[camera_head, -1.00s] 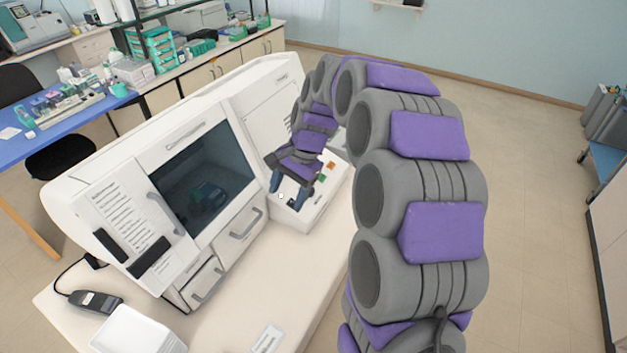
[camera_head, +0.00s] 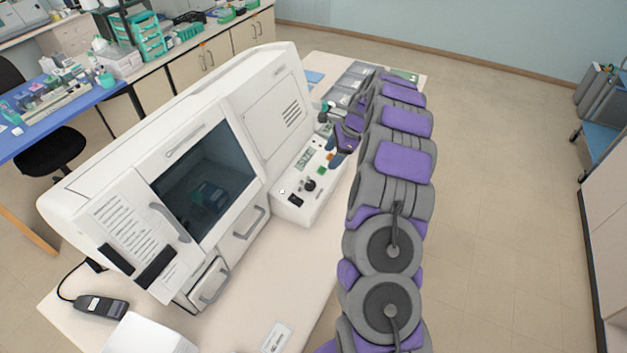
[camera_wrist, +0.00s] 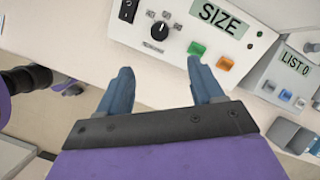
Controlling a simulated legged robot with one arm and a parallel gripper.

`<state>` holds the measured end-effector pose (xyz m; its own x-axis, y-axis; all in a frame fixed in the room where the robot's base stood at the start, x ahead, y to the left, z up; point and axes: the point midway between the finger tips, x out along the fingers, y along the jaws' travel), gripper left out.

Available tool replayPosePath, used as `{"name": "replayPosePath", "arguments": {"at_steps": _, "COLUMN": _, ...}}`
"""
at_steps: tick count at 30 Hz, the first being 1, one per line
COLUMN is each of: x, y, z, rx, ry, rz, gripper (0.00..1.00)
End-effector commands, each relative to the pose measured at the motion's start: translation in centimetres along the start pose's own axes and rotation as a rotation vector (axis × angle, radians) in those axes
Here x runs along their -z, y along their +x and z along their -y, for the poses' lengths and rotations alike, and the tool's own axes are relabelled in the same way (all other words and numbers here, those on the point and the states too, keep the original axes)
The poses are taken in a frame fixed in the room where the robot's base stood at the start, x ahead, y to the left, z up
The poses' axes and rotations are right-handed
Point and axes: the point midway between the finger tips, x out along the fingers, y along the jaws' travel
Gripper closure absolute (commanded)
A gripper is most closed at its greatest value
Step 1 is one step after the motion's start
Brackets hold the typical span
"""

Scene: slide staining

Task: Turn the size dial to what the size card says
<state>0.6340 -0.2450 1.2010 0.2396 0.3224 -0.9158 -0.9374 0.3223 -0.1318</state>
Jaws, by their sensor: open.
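The size dial (camera_head: 310,185) is a small black knob on the machine's low front panel. It also shows in the wrist view (camera_wrist: 160,30), beside a display (camera_wrist: 222,18) reading "SIZE". Its exact setting is too small to read. My gripper (camera_wrist: 163,82) is open and empty, its two blue fingers apart from the dial. In the head view my gripper (camera_head: 334,150) is over the panel's right edge, to the right of and beyond the dial. A small white card (camera_head: 276,338) lies on the near table; its text is unreadable, so I cannot tell whether it is the size card.
A black rocker switch (camera_wrist: 129,9) is left of the dial; a green button (camera_wrist: 197,48) and an orange button (camera_wrist: 225,64) are to its right. A unit with a "LIST 0" display (camera_wrist: 293,64) stands farther right. The white machine (camera_head: 180,140) fills the table's left.

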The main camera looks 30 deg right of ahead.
Motion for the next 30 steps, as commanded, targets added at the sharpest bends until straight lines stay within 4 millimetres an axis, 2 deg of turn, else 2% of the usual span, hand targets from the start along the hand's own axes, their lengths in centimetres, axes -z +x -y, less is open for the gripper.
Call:
{"name": "replayPosePath", "arguments": {"at_steps": 18, "x": 0.1, "y": 12.1, "z": 0.0, "rx": -0.003, "ry": -0.002, "rz": 0.0, "gripper": 0.34}}
{"name": "replayPosePath", "arguments": {"at_steps": 24, "x": 0.1, "y": 14.7, "z": -0.1, "rx": -0.002, "ry": -0.001, "rz": 0.0, "gripper": 0.34}}
{"name": "replayPosePath", "arguments": {"at_steps": 30, "x": 0.1, "y": 15.6, "z": 0.0, "rx": -0.001, "ry": -0.001, "rz": 0.001, "gripper": 0.34}}
